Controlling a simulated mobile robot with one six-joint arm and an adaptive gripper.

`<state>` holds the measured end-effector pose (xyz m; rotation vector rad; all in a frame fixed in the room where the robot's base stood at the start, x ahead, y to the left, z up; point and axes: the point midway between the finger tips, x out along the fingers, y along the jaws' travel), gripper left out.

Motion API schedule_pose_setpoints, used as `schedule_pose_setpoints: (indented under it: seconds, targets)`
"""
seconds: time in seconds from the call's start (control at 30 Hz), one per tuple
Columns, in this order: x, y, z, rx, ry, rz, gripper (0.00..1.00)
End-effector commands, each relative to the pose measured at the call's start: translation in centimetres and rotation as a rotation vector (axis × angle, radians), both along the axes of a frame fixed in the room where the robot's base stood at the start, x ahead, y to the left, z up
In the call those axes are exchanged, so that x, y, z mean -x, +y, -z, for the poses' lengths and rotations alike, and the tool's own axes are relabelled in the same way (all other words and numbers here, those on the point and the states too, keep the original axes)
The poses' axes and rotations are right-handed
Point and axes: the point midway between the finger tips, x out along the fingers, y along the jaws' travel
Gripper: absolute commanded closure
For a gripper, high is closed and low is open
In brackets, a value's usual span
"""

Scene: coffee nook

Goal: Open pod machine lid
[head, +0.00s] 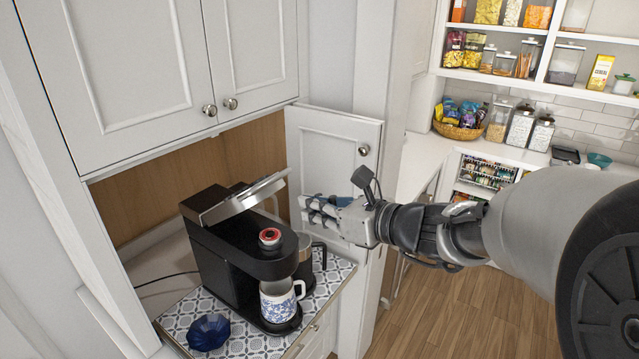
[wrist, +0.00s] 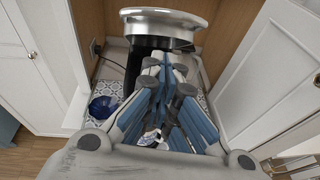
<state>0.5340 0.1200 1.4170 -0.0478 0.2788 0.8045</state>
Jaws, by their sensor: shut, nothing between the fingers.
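The black pod machine (head: 240,260) stands on a patterned mat in the nook. Its silver-edged lid (head: 238,198) is raised at a slant, with the high end toward the right. In the wrist view the lid's silver rim (wrist: 165,18) lies beyond my fingers. A round red-topped piece (head: 270,236) shows on the machine's front top. My gripper (head: 306,207) is shut and empty, to the right of the machine and a little below the lid's raised end. In the wrist view its blue-padded fingers (wrist: 168,78) come together; they partly hide the machine. I cannot tell whether they touch it.
A blue-and-white mug (head: 276,306) stands at the machine's front, with a dark jug (head: 304,265) behind it. A blue faceted bowl (head: 208,332) sits at front left of the mat (head: 180,316). An open cabinet door (head: 330,150) is close behind my gripper. Upper cabinets overhang the machine.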

Motion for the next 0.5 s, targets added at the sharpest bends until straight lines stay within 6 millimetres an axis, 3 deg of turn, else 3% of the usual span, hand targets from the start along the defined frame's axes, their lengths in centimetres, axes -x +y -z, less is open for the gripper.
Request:
schedule_pose_setpoints:
  seconds: [0.1,0.2,0.5]
  targets:
    - [-1.5,1.9,0.7,0.001,0.000,-0.005,1.00]
    - [-2.6,2.7,-0.6,0.002,-0.004,-0.004,1.00]
    - [-3.9,3.9,-1.5,0.002,-0.002,-0.001,1.00]
